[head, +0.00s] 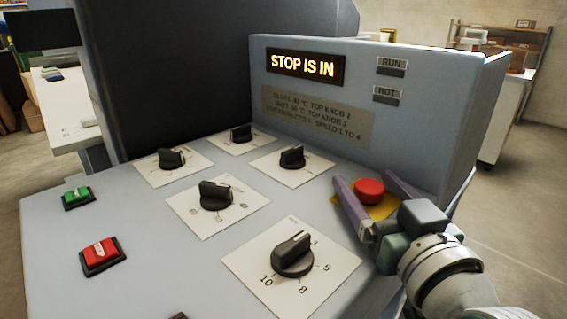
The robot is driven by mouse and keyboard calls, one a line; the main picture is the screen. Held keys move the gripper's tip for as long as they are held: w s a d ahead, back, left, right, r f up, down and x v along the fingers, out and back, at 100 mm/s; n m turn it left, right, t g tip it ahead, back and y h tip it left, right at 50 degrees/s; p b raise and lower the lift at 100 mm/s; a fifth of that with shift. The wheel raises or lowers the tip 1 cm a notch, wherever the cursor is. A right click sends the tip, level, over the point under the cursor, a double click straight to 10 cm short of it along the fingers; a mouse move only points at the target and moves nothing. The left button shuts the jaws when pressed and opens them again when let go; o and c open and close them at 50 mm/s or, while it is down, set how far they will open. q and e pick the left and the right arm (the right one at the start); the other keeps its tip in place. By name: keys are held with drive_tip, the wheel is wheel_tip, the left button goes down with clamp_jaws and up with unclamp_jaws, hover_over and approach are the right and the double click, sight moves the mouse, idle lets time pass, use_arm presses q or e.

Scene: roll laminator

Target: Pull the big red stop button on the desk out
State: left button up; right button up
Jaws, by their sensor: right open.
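The big red stop button (369,190) sits on a yellow plate (381,209) at the right side of the sloped grey desk (140,225). My right gripper (362,185) comes in from the lower right. Its two purple fingers are spread, one on each side of the button, with visible gaps to it. The gripper is open and holds nothing. The lit display (304,65) on the upright panel reads "STOP IS IN". My left gripper is not in view.
Several black knobs on white dial plates, including a large one (293,255), stand left of the button. A green switch (78,198) and a red switch (101,254) are at the left. The upright panel (425,120) rises close behind the button.

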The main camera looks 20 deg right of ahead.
drive_tip(key=shift+w, duration=0.3)
clamp_jaws()
idle(0.5)
idle(0.8)
